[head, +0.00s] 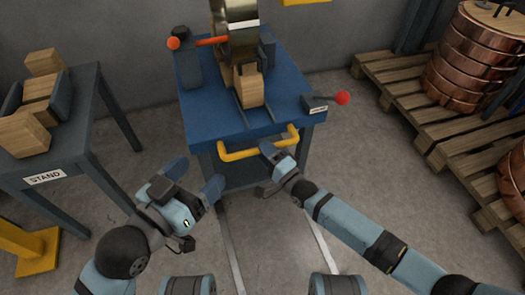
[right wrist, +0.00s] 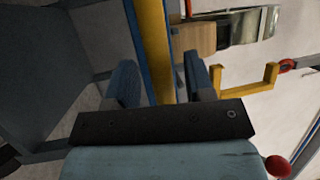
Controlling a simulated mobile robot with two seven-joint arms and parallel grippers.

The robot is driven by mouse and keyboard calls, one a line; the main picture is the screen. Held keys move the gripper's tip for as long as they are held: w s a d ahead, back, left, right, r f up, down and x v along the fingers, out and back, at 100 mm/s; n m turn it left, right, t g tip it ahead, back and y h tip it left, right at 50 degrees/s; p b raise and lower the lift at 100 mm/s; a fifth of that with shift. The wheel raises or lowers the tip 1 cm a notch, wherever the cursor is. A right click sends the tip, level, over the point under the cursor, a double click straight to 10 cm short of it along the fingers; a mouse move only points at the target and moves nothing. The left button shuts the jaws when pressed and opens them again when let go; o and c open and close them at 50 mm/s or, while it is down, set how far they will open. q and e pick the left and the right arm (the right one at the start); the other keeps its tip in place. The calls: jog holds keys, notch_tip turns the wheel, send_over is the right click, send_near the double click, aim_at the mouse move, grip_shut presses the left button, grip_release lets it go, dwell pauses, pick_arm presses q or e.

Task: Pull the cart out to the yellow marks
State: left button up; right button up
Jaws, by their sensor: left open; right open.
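The blue cart (head: 215,122) stands ahead in the head view, with a yellow bar handle (head: 238,154) across its near side. My right gripper (head: 269,156) is at the right part of this handle. In the right wrist view its open fingers (right wrist: 160,80) stand on either side of the yellow handle bar (right wrist: 153,45); I cannot tell whether they touch it. My left gripper (head: 196,177) is open and empty, left of the handle and nearer to me. I see no yellow marks on the floor; pale lines (head: 325,245) run toward me from the cart.
A metal coil (head: 235,35) and a wooden block (head: 248,88) sit on the cart. A red-knobbed lever (head: 342,98) sticks out at its right. A stand (head: 75,168) with wooden blocks is at left. Pallets (head: 425,105) with copper coils (head: 475,60) are at right. The floor before the cart is clear.

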jog(key=shift+x, duration=0.75)
grip_shut()
